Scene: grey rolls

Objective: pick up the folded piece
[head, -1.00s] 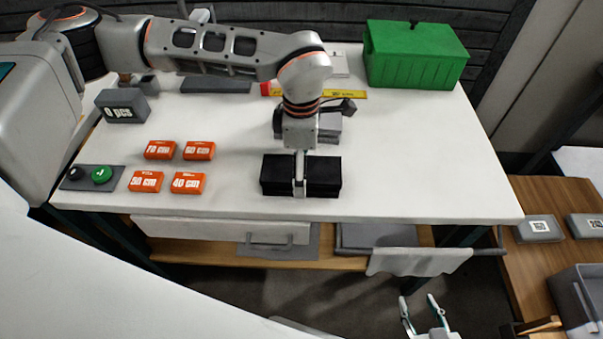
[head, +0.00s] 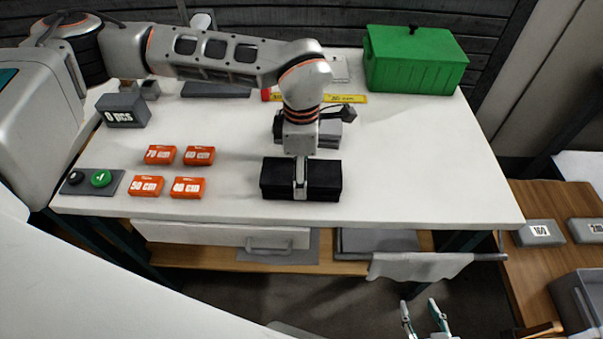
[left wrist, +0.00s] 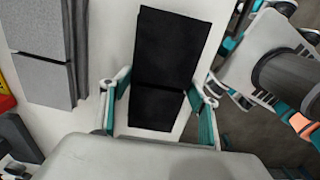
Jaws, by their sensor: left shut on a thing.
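The folded piece (head: 325,178) is a black, flat-folded block lying near the front edge of the white table. My left gripper (head: 300,186) comes down over it from above, with one finger showing against its front side. In the left wrist view, the black piece (left wrist: 170,60) runs between the two teal-lined fingers of the left gripper (left wrist: 158,106), which is shut on it. No clear gap shows under the piece. My right gripper (head: 425,317) is open and empty, low in the head view in front of the table.
Orange length blocks (head: 187,187) and a pad with a green button (head: 101,178) are at the left. Grey material (head: 330,132) lies behind my left gripper. A green box (head: 415,58) stands at the back right. The table's right part is clear.

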